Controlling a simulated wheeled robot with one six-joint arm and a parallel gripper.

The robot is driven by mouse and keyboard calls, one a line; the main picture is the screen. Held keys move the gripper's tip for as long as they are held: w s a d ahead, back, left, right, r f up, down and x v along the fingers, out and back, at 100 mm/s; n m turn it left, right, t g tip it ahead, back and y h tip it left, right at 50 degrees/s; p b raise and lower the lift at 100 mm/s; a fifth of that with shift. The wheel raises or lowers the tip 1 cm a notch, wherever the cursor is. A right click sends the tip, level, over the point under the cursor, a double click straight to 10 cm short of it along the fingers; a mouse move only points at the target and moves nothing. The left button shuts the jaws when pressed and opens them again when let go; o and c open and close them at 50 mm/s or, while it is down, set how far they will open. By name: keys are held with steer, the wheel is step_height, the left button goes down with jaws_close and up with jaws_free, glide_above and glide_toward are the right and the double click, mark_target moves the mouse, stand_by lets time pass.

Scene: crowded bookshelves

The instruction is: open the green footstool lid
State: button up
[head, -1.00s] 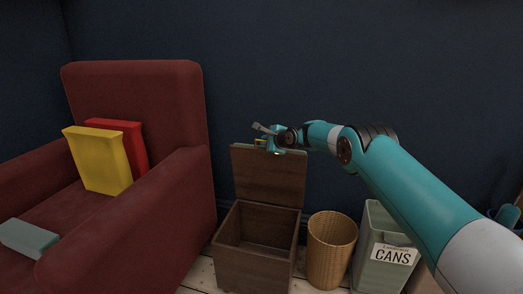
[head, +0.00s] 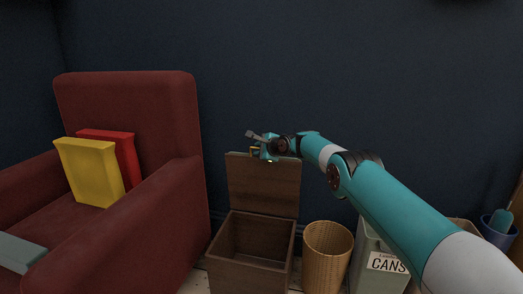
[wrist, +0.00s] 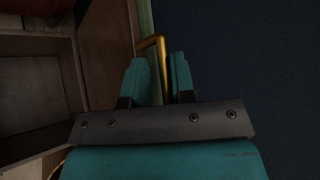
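The footstool is a brown wooden box (head: 235,276) on the floor, with its inside open and empty-looking. Its lid (head: 262,185) stands upright at the back, brown underside facing me. In the wrist view a thin green strip (wrist: 146,20) shows along the lid's edge. A brass handle (wrist: 152,42) sticks out from that side. My gripper (head: 252,143) is at the lid's top edge in the head view. In the wrist view its two fingers (wrist: 158,62) are apart, with part of the handle between them and a gap visible.
A red armchair (head: 130,92) with yellow (head: 92,172) and red (head: 122,150) book-like blocks stands at left. A wicker basket (head: 326,262) and a CANS bin (head: 388,265) stand right of the footstool. A dark wall (head: 400,70) is behind.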

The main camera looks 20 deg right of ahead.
steer(key=shift+o, duration=0.7)
steer(key=shift+d, duration=0.3)
steer(key=p+v, duration=0.5)
steer(key=v, duration=1.2)
steer(key=shift+s+a+r, duration=0.2)
